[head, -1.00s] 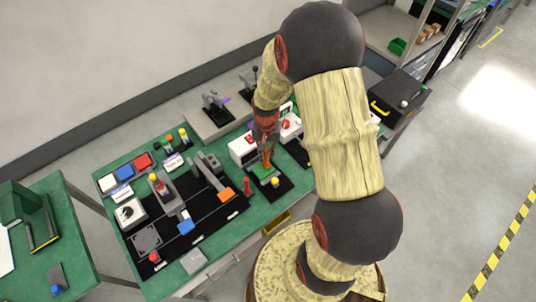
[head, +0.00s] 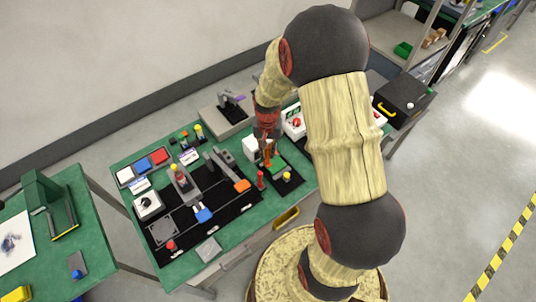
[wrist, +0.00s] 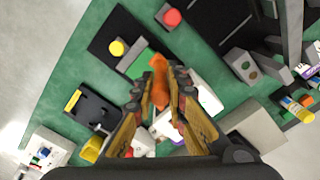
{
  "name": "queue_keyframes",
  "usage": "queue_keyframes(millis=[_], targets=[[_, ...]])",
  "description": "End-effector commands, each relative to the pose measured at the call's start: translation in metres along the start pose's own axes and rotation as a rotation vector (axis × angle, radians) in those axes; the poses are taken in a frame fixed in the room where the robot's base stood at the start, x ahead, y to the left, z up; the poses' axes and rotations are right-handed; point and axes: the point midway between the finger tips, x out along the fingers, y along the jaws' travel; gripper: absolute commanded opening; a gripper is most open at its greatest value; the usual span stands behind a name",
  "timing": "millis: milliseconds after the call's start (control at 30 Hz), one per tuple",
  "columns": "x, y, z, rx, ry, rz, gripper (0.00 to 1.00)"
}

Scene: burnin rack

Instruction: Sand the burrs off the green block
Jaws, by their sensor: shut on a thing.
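The green block (wrist: 138,64) sits on a dark fixture, partly hidden by my gripper. In the head view the green block (head: 278,163) shows as a small patch just right of my gripper tip. My gripper (wrist: 158,98) is shut on an orange tool (wrist: 158,80), which points at the block. The orange tool also shows in the head view (head: 267,161). It overlaps the block's edge in the picture; I cannot tell whether they touch. Burrs are too small to see.
A yellow knob (wrist: 117,47) stands beside the block and a red knob (wrist: 172,17) beyond it. White boxes crowd the other side of my gripper. A dark board (head: 202,210) with several fixtures lies left on the green bench. A black case (head: 404,99) stands at right.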

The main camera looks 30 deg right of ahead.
Motion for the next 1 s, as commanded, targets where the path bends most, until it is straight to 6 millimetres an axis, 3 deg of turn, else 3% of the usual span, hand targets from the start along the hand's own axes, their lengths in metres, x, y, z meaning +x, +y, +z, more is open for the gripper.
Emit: queue_keyframes(millis=[433,1000], targets=[[-0.042,-0.004,-0.009,-0.005,0.001,0.000,0.00],[-0.043,-0.004,-0.010,-0.005,0.001,0.000,0.00]])
